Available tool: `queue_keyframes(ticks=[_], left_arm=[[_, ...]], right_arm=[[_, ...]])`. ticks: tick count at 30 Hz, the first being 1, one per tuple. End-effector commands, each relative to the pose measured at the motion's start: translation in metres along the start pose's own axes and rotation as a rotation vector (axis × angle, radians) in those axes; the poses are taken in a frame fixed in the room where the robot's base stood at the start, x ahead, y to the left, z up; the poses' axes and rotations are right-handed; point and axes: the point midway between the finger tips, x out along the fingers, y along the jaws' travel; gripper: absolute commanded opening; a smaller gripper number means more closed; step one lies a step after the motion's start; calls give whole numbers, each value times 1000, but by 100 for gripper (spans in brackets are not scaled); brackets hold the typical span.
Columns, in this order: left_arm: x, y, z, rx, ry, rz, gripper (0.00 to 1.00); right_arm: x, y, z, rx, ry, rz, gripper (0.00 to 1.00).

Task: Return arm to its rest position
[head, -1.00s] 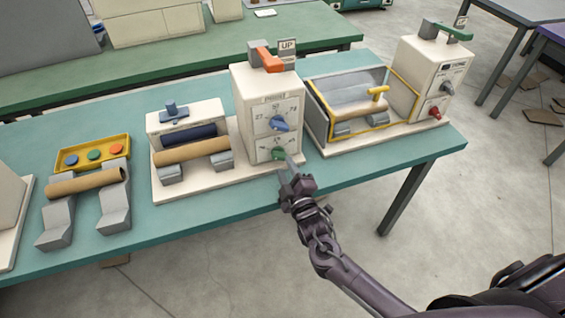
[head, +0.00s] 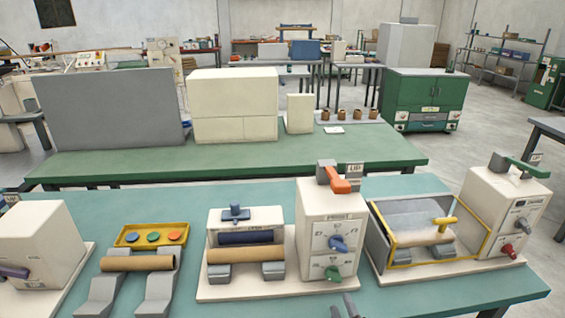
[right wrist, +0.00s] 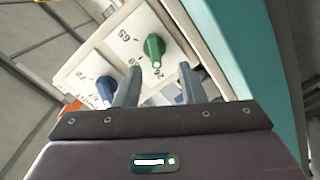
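My right gripper (head: 343,306) shows only as grey fingertips at the bottom edge of the head view, in front of the white winder box (head: 318,216) and below its green knob (head: 333,273). In the right wrist view my right gripper (right wrist: 160,85) has its two fingers apart with nothing between them. Beyond the fingers are the green knob (right wrist: 154,46) and the blue knob (right wrist: 106,90); the fingers appear clear of both. The rest of my right arm is out of the head view. My left gripper is not in view.
A brown roll (head: 246,254) lies across grey supports beside the winder box. A yellow button tray (head: 152,236) and another roll (head: 138,263) lie left. A yellow-framed guard unit (head: 415,232) stands right. The teal table (head: 440,293) has a bare front strip. A green table (head: 350,155) stands behind.

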Motion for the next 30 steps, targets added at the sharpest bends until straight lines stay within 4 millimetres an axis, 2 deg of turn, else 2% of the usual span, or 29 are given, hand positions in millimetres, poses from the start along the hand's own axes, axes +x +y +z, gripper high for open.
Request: queue_keyframes(ticks=[5, 8, 12, 18, 30], left_arm=[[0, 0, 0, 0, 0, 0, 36], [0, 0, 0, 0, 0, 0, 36], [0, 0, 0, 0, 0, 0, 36], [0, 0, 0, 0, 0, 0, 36], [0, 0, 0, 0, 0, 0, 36]], right_arm=[[-19, -6, -2, 251, -168, -200, 36], [-42, -9, -4, 405, -302, -333, 36], [-83, -6, -6, 563, -498, -483, 36], [-130, 4, -6, 670, -704, -588, 36], [-202, 29, -5, 754, -1004, -666, 36]])
